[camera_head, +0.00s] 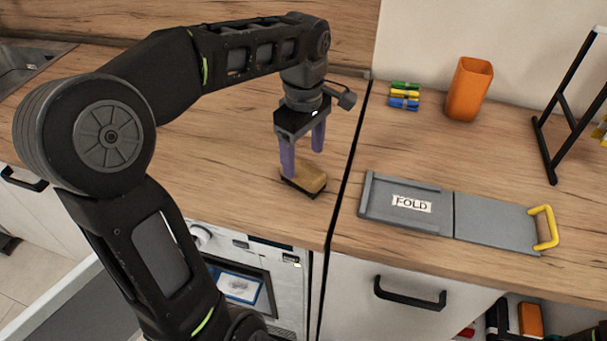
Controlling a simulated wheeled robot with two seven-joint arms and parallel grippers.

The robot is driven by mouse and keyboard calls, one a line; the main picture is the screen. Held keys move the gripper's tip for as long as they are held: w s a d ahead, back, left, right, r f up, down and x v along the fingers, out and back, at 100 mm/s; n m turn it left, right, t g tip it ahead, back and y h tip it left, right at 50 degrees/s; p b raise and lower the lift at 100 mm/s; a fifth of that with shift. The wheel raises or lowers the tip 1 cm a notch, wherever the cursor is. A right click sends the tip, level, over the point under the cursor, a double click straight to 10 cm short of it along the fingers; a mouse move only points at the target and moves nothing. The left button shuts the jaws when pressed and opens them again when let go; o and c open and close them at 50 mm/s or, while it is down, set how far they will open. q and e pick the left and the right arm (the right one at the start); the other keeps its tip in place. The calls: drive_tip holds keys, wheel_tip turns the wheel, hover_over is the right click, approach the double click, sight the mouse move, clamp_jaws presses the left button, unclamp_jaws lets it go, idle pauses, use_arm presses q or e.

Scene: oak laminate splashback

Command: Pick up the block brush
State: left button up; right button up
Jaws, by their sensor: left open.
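The block brush (308,179) has a tan wooden block with dark bristles beneath. It sits on the wooden countertop, near the front edge and just left of the dark seam. My left gripper (303,162), with purple fingers, points down above it. The fingers are apart, one at the brush's left side and the other higher in the picture behind it. Whether either finger touches the brush I cannot tell. My right gripper is not in view.
Right of the seam lies a grey folding board (448,212) marked FOLD, with a yellow handle (544,228). Behind it are coloured clips (404,95), an orange cup (469,89) and a black rack (566,105). A sink (28,62) is at far left.

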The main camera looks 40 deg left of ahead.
sight(303, 169)
use_arm(q)
wheel_tip(303, 169, down, 5)
drive_tip(key=shift+f+p, duration=0.1)
drive_tip(key=shift+p, duration=0.2)
drive_tip(key=shift+c, duration=0.4)
clamp_jaws()
idle(0.8)
wheel_tip(303, 169, up, 10)
drive_tip(key=shift+r, duration=0.1)
idle(0.5)
idle(0.4)
